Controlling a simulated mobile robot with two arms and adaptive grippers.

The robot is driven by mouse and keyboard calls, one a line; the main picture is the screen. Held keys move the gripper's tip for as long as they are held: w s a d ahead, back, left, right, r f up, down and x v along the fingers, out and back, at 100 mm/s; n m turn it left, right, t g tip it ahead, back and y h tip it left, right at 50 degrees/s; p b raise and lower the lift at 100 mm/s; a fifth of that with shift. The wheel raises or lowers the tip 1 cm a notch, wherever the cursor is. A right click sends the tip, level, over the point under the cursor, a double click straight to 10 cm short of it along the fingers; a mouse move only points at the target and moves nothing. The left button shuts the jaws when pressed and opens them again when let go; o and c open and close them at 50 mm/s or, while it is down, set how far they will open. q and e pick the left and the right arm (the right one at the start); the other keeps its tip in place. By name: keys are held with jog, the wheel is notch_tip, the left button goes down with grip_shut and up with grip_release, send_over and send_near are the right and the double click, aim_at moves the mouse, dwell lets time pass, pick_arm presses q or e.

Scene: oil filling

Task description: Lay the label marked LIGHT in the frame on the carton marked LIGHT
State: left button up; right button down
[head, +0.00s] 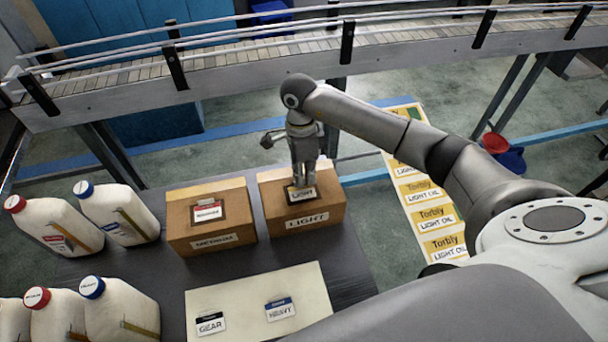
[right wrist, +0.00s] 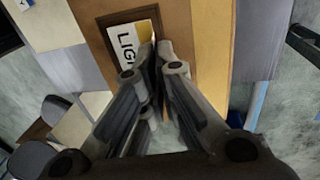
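The LIGHT carton (head: 334,213), a brown box, stands on the dark table below my right arm. On its top is a dark-bordered frame (head: 288,191), and the LIGHT label (head: 304,196) lies within it, as far as I can see. In the right wrist view the label (right wrist: 127,44) shows white with a yellow band, beside the fingertips. My right gripper (head: 302,184) points down at the label; in the right wrist view its fingertips (right wrist: 156,46) are nearly together at the yellow band and look shut on the label. My left gripper is not in view.
A middle carton (head: 180,233) with a red-banded label stands left of the LIGHT carton. A pale board (head: 258,290) in front holds the GEAR label (head: 210,324) and HEAVY label (head: 280,309). Several white jugs (head: 117,213) stand at left. A conveyor (head: 230,73) runs behind.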

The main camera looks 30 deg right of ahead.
jog(key=c, duration=2.2)
grip_release()
jog(key=o, duration=1)
jog(key=shift+o, duration=0.2)
notch_tip(320, 180, up, 8)
jog(key=p, duration=0.4)
